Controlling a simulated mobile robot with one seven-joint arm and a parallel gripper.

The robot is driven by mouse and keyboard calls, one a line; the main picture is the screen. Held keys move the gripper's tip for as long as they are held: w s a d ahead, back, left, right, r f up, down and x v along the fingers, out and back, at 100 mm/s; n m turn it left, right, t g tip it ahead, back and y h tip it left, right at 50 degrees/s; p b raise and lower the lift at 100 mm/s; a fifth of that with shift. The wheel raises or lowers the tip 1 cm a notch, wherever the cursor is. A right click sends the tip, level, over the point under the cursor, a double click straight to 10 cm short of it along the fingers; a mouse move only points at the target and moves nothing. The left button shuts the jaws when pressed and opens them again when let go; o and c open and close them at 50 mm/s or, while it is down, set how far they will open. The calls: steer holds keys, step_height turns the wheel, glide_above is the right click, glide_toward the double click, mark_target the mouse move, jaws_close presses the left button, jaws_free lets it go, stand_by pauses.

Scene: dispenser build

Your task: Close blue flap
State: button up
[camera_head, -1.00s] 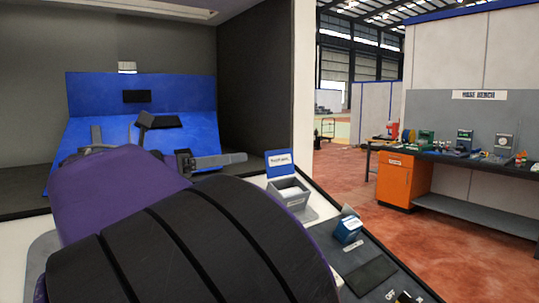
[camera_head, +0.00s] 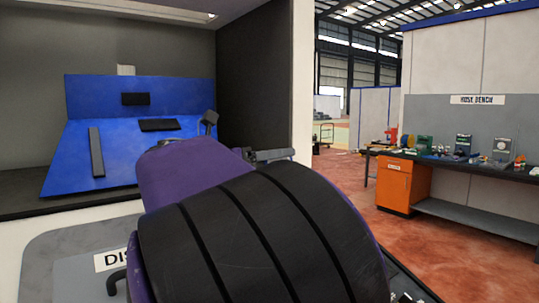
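A large blue sloped panel (camera_head: 110,150) stands in the recess at the left, with a black bar and a dark patch on its face. A blue upright panel (camera_head: 180,95) with a black rectangle rises behind it. I cannot tell whether either is the blue flap. The small box with a raised, labelled blue lid, seen earlier, is now hidden behind my arm. Only dark and grey parts of my gripper (camera_head: 245,143) show past my purple arm, at the right end of the recess. Its fingers and any contact are not clear.
A grey plate with a label starting "DIS" (camera_head: 112,259) and a black handle (camera_head: 117,283) lie at the lower left. The recess has a dark right wall (camera_head: 254,80). A bench with an orange cabinet (camera_head: 403,185) stands farther right, across open red floor.

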jaws_close()
